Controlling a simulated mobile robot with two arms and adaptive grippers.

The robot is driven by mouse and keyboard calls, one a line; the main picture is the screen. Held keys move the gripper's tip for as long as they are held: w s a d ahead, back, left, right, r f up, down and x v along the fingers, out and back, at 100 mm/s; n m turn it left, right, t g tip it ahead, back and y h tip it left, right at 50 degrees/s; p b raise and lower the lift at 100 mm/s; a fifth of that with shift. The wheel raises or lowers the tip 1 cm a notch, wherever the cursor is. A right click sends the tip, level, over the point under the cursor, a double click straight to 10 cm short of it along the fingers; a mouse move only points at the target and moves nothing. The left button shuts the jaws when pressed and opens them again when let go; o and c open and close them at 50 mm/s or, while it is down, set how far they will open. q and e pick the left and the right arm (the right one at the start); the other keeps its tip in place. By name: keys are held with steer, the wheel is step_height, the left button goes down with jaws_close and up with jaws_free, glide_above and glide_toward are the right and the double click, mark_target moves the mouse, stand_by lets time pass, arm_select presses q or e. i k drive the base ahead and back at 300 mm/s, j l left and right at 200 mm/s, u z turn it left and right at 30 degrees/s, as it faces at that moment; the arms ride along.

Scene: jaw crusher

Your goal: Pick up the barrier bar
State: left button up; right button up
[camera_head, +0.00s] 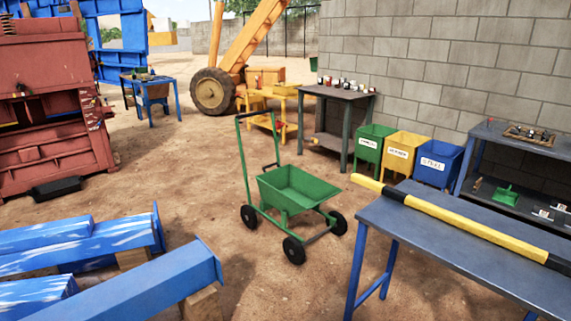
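The barrier bar (472,227) is a long yellow bar with black bands. It lies across the blue-grey table (425,243) at the right, slanting from the back left to the right edge of the picture. Its yellow left end sticks out past the table's back left edge. Its right end is cut off by the picture's edge. Neither of my grippers is in view, and nothing is seen touching the bar.
A green cart (296,190) stands on the dirt left of the table. Blue beams (140,285) lie at the lower left. Green, yellow and blue bins (437,163) and a second table (520,150) stand behind, along the block wall. Open dirt lies between beams and table.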

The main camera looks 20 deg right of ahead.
mark_target(563, 266)
steer(key=i+l+z, duration=0.1)
steer(key=i+z, duration=0.6)
steer(key=z, duration=0.15)
steer(key=i+j+z, duration=0.2)
steer(key=i+z, duration=0.25)
steer(key=i+j+z, duration=0.25)
steer(key=z, duration=0.2)
